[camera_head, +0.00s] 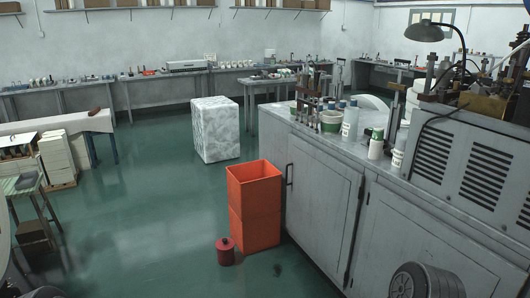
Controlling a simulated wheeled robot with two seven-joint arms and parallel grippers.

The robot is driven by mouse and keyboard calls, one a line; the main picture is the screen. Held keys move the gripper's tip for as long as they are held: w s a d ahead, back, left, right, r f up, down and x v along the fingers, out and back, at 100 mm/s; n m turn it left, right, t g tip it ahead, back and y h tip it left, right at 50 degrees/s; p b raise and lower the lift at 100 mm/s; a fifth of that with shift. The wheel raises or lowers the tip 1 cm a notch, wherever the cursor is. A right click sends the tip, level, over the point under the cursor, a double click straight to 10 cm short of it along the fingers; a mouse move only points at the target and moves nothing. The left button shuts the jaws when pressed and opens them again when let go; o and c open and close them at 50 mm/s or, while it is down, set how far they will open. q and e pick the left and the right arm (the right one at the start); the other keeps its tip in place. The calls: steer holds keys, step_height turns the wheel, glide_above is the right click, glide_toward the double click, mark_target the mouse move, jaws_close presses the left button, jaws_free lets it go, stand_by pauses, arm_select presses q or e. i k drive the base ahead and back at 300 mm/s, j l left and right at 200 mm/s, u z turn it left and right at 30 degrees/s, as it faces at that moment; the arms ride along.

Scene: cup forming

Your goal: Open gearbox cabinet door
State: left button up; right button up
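A grey cabinet (375,183) fills the right side of the view. Its left door (318,207) looks shut, flush with the front. A dark vertical handle (289,175) is at this door's left edge, and dark hinges show along its right edge. A second grey front panel (405,240) is to the right and runs out of the picture at the bottom. Neither of my grippers is in view.
An orange bin (254,205) stands on the floor close to the left door and its handle. A small red lidded can (225,251) is in front of it. A dark ribbed round object (425,282) covers part of the right panel. Green floor is clear to the left.

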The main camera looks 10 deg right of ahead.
mark_target(324, 193)
steer(key=i+j+z, duration=0.95)
steer(key=i+j, duration=0.15)
steer(key=i+j+z, duration=0.1)
steer(key=i+j, duration=0.3)
steer(key=i+j+z, duration=0.15)
steer(key=i+j, duration=0.25)
steer(key=i+j+z, duration=0.15)
steer(key=i+j, duration=0.2)
steer(key=i+j+z, duration=0.1)
steer(key=i+j, duration=0.25)
steer(key=j, duration=0.2)
steer(key=i+j+z, duration=0.15)
steer(key=i+j, duration=0.15)
steer(key=j, duration=0.2)
steer(key=i, duration=0.45)
